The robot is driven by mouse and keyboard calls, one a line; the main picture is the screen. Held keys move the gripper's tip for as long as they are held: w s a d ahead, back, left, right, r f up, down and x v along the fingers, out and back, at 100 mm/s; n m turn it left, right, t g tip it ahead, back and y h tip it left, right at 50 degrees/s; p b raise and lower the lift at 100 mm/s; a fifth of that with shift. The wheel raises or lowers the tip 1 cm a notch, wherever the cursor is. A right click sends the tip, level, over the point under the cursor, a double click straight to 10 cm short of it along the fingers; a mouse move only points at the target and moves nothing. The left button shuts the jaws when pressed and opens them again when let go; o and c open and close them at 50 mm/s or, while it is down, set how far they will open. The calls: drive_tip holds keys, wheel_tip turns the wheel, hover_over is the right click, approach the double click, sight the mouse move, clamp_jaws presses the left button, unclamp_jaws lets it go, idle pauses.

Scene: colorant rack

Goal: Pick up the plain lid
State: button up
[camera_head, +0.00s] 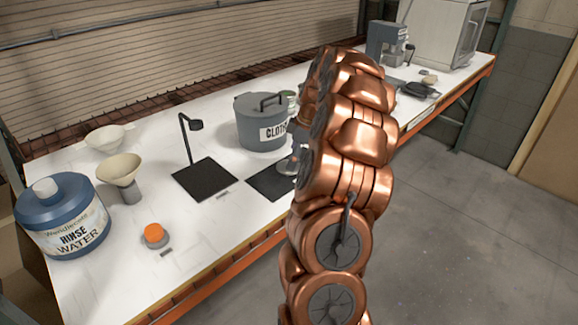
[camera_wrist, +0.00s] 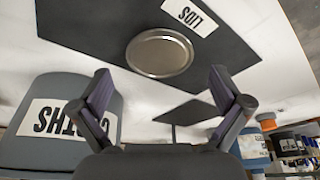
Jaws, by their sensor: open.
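The plain lid (camera_wrist: 160,53) is a round, shallow, silvery disc with a raised rim. In the wrist view it lies flat on a black mat (camera_wrist: 85,25) beside a white "LIDS" label (camera_wrist: 190,15), which reads upside down. My gripper (camera_wrist: 161,74) is open, its two fingers spread wide and nothing between them. The lid appears beyond the fingertips, near the middle of the gap, and apart from them.
A grey "CLOTHS" bin (camera_head: 258,108) stands just behind the mat; it also shows in the wrist view (camera_wrist: 40,150). Left are another black mat (camera_head: 204,180) with a lamp-like stand (camera_head: 187,140), an orange-topped button (camera_head: 154,232), a funnel (camera_head: 119,170) and a rinse water jug (camera_head: 65,220).

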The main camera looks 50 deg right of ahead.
drive_tip(key=shift+x, duration=1.35)
drive_tip(key=c, duration=0.6)
drive_tip(key=shift+c, duration=0.2)
